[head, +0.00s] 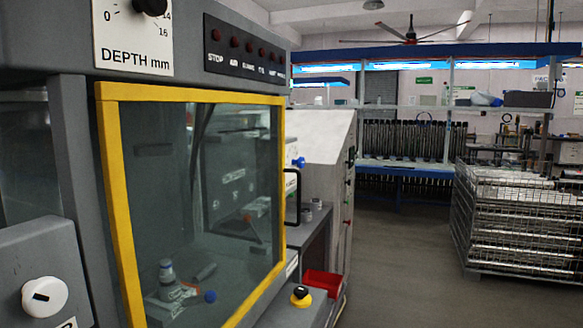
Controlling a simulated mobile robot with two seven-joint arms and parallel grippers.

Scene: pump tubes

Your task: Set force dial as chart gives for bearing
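A black knob (150,6) sits on a white plate marked "DEPTH mm" (133,58) at the top left. The scale shows 0, 14 and 16, and its top is cut off. A white knob (45,297) with a dark pointer bar is on a grey box at the lower left. Its label is cut off, so I cannot tell if it is the force dial. No chart is readable, and I cannot make out a bearing. Neither of my grippers is in view.
A yellow-framed window (112,200) closes the grey machine, with small parts behind it. A dark panel (243,47) above carries several red buttons. A yellow-and-black button (301,295) and red tray (322,282) are right of it. Stacked metal tubes (515,215) stand right; floor between is clear.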

